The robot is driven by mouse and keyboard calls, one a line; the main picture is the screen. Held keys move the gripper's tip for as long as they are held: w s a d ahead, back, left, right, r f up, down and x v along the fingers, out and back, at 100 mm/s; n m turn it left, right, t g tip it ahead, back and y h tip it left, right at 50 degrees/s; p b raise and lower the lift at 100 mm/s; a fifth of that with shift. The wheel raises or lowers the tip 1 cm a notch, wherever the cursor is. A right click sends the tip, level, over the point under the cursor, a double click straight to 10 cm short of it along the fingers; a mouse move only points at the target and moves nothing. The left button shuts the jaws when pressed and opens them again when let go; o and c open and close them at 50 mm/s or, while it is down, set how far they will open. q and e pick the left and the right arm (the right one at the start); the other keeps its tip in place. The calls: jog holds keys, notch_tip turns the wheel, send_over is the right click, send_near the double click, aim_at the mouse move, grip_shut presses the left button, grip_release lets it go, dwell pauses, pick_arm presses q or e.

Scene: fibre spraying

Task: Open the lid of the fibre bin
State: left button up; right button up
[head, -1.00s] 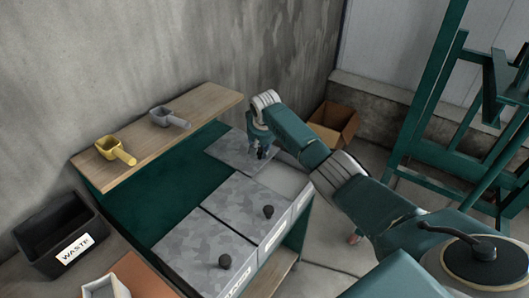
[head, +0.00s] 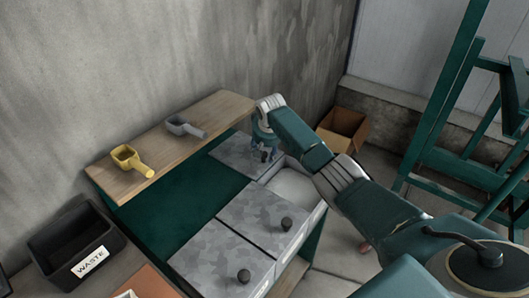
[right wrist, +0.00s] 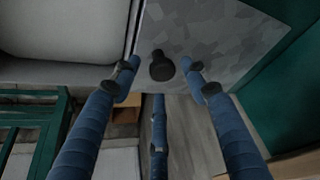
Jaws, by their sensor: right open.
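The far bin of the row, the open one, shows pale fibre (head: 292,187) inside; it also shows in the right wrist view (right wrist: 62,28). Its grey mottled lid (head: 228,149) lies pushed off toward the wall side, flat and clear of most of the opening. In the right wrist view the lid (right wrist: 215,35) carries a black knob (right wrist: 162,67). My right gripper (head: 265,156) is over this lid. Its blue fingers (right wrist: 160,76) are open, with the knob between the fingertips; I cannot tell whether they touch it. My left gripper is not in view.
Two closed bins with knobbed lids (head: 258,214) (head: 215,262) stand nearer. A wooden shelf (head: 165,150) behind holds a yellow scoop (head: 128,159) and a grey scoop (head: 183,127). A black waste box (head: 75,245) is at left, a cardboard box (head: 345,128) beyond the bins.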

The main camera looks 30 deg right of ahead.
jog(key=shift+a, duration=0.1)
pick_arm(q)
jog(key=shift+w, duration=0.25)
pick_arm(e)
jog(key=v, duration=1.2)
jog(key=shift+f, duration=0.1)
